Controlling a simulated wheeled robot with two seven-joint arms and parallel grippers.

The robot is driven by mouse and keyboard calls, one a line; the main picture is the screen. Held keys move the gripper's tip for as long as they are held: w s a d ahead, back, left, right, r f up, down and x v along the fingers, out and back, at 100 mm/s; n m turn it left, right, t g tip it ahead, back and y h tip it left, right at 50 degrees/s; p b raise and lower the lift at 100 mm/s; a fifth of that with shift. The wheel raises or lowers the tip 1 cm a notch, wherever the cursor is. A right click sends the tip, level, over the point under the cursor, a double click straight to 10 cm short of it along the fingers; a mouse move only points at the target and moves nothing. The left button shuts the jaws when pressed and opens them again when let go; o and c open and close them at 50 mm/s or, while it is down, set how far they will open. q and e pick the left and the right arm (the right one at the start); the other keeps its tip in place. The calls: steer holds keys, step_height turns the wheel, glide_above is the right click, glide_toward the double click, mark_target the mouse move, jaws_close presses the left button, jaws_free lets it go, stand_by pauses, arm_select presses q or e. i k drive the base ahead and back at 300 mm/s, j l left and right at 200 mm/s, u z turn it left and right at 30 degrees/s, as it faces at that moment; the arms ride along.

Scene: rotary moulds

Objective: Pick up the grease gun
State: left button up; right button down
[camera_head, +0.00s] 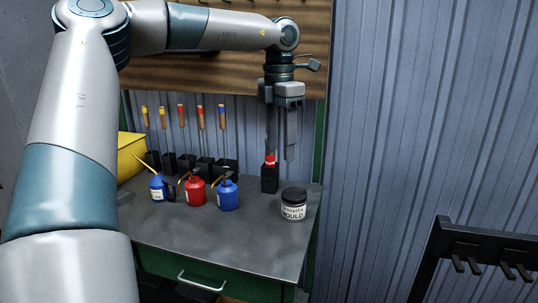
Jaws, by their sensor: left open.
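My left gripper (280,153) points down over the back right of the bench, with its two fingers apart and nothing seen between them. Just below its left finger, a small red-topped item (270,160) stands in a black holder (270,180); I cannot tell whether they touch. Left of it stand a blue can (228,196), a red can (195,191) and another blue can (158,188) with a thin yellow spout. I cannot tell for sure which item is the grease gun. My right gripper is out of view.
The grey bench top (230,240) is clear at the front. A labelled jar (293,206) stands at the right. Several screwdrivers (181,116) stand in black holders behind the cans. A yellow box (131,157) is at the left, a black rack (485,250) at the far right.

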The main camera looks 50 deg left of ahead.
mark_target(270, 156)
steer(key=i+j, duration=0.2)
steer(key=j, duration=0.15)
steer(key=i+j, duration=0.15)
steer(key=j, duration=0.2)
steer(key=i+j, duration=0.2)
steer(key=j, duration=0.15)
steer(key=i+j, duration=0.15)
steer(key=j, duration=0.2)
